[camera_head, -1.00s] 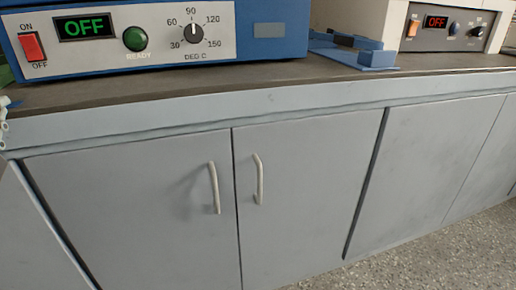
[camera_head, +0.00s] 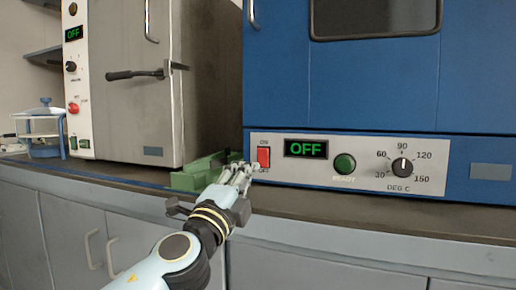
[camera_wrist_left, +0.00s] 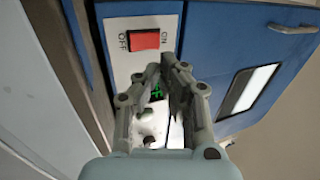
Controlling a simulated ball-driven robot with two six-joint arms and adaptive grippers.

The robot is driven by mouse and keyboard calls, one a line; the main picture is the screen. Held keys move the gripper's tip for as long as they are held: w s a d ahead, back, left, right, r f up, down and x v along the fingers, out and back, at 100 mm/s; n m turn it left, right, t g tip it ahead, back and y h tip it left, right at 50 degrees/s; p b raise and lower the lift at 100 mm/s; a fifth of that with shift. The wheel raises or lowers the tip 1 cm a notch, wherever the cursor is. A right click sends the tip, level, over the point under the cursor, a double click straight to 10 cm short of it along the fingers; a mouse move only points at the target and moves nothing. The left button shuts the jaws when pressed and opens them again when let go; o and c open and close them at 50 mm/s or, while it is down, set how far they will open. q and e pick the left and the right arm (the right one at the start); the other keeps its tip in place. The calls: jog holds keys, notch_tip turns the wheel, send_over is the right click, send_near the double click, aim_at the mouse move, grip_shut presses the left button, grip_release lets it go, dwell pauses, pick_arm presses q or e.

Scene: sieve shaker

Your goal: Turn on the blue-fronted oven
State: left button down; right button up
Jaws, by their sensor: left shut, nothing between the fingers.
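The blue-fronted oven (camera_head: 345,90) stands on the counter, its display (camera_head: 306,149) reading OFF in green. Its red rocker switch (camera_head: 264,158) is at the left end of the white panel, between ON and OFF labels. The switch also shows in the left wrist view (camera_wrist_left: 145,40), just beyond the fingertips. My left gripper (camera_head: 244,170) is shut and empty, with its tips close to the switch's lower left side; I cannot tell if they touch. It shows in the wrist view too (camera_wrist_left: 163,68), partly covering the panel. My right gripper is out of view.
A grey-doored oven (camera_head: 130,80) with a dark handle and its own OFF display stands to the left. A green object (camera_head: 195,176) lies on the counter behind my left gripper. A blue-and-white device (camera_head: 45,128) stands at far left. Cabinets are below.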

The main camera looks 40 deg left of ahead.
aim_at(262, 149)
pick_arm(q)
jog(key=p+x, duration=0.1)
jog(key=x, duration=0.6)
jog(key=shift+w, duration=0.15)
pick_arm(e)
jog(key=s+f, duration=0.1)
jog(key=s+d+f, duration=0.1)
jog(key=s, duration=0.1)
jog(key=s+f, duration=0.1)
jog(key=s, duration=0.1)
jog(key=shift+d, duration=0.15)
pick_arm(q)
jog(key=shift+r+p, duration=0.1)
jog(key=shift+p, duration=0.25)
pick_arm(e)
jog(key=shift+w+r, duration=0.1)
